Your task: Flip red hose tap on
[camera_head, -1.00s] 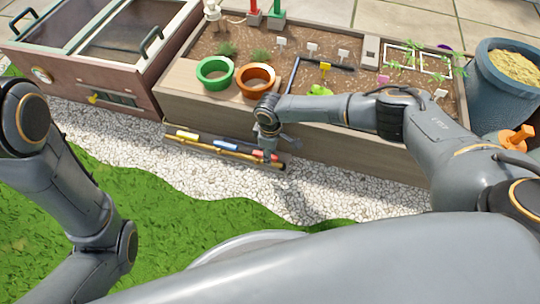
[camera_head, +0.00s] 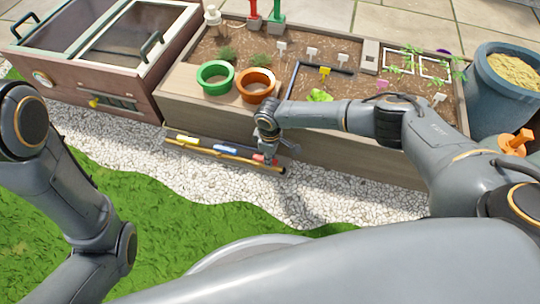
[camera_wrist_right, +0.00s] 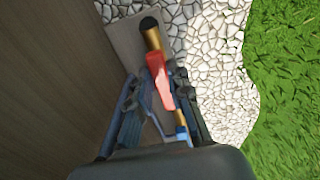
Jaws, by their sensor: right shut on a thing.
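The red hose tap (camera_head: 259,158) is at the right end of a brass pipe (camera_head: 240,158) low along the planter's front. In the right wrist view its red handle (camera_wrist_right: 158,78) lies roughly in line with the pipe, near the black end cap (camera_wrist_right: 149,24). My right gripper (camera_head: 268,151) reaches down over the tap and partly hides it. In the right wrist view its fingers (camera_wrist_right: 160,92) are shut on the red handle. The blue tap handle (camera_head: 225,149) and yellow tap handle (camera_head: 187,139) are farther left. My left gripper is out of view.
The wooden planter (camera_head: 350,158) stands right behind the pipe, with a green pot (camera_head: 215,86) and an orange pot (camera_head: 246,94) on its ledge. A cold frame (camera_head: 60,82) is at left. White gravel (camera_head: 340,205) and grass (camera_head: 165,235) lie in front.

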